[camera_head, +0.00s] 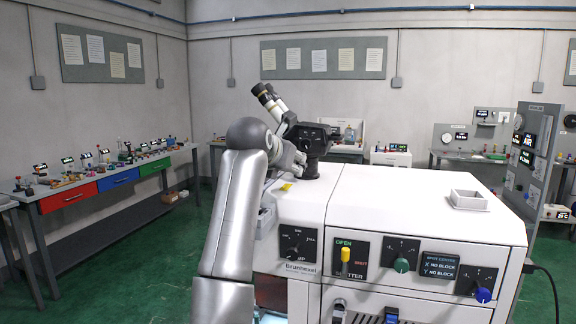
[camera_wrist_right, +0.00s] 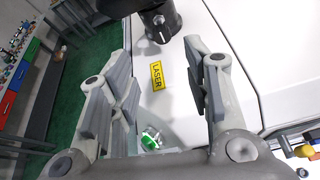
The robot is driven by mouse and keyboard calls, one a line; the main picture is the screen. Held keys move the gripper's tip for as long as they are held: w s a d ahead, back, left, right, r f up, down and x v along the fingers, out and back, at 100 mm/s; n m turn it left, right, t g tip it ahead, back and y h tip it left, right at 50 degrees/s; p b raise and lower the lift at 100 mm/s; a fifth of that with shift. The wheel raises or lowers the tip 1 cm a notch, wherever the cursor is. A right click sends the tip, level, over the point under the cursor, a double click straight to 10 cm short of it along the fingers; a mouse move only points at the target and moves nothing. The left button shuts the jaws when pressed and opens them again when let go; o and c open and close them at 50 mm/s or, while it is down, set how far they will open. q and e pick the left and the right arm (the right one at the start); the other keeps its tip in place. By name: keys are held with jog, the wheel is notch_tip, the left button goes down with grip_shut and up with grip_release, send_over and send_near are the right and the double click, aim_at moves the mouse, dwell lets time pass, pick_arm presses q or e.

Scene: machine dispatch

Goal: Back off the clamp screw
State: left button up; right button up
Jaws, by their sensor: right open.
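In the right wrist view, a small silver screw (camera_wrist_right: 158,19) shows on a dark round post (camera_wrist_right: 165,28), probably the clamp screw on the post of the microscope (camera_head: 312,142). My right gripper (camera_wrist_right: 160,88) is open, with nothing between its fingers. It is over the white machine top, apart from the post. In the head view, my right arm hides much of the gripper (camera_head: 292,160), beside the microscope; the screw cannot be made out there. My left gripper is not in view.
A yellow LASER label (camera_wrist_right: 157,76) is on the white machine (camera_head: 400,195). A small green-and-clear part (camera_wrist_right: 150,138) shows low in the wrist view. A square white tray (camera_head: 468,200) sits on the machine's right; the top between is clear. Benches line the walls.

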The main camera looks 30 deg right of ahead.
jog(key=p+x, duration=0.2)
jog(key=x, duration=0.2)
jog(key=shift+d, duration=0.35)
jog(key=p+x, duration=0.2)
jog(key=x, duration=0.3)
jog(key=shift+w+d, duration=0.1)
jog(key=shift+w, duration=0.05)
jog(key=shift+w+d+f+p, duration=0.2)
jog(key=shift+f+p, duration=0.1)
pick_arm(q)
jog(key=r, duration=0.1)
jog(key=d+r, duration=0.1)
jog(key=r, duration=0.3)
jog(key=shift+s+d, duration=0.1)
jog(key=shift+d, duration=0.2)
pick_arm(e)
grip_shut()
